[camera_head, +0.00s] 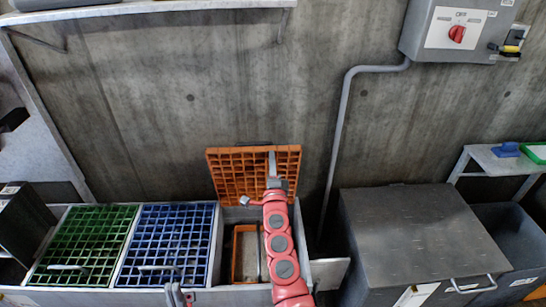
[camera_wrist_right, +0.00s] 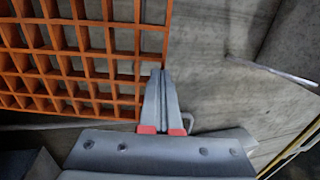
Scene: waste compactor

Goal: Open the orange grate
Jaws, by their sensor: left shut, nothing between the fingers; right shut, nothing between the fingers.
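The orange grate (camera_head: 230,172) stands raised, close to upright, behind its compartment and against the concrete wall. In the right wrist view the grate (camera_wrist_right: 60,62) fills the upper left. My right gripper (camera_head: 272,158) is shut and empty, with its fingertips at the lattice. In the right wrist view its fingers (camera_wrist_right: 160,78) overlap the grate's right part; I cannot tell whether they touch it. The compartment (camera_head: 228,212) below is uncovered and shows an orange-edged container (camera_head: 237,262), partly hidden by my red arm. My left gripper (camera_head: 178,294) is shut and empty at the bottom edge, by the blue grate.
The green grate (camera_head: 88,237) and blue grate (camera_head: 168,238) lie flat to the left, each with a handle. A metal-lidded box (camera_head: 415,230) stands at right. A grey pipe (camera_head: 339,140) runs down the wall from the switch box (camera_head: 455,30). A shelf (camera_head: 150,7) juts out above.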

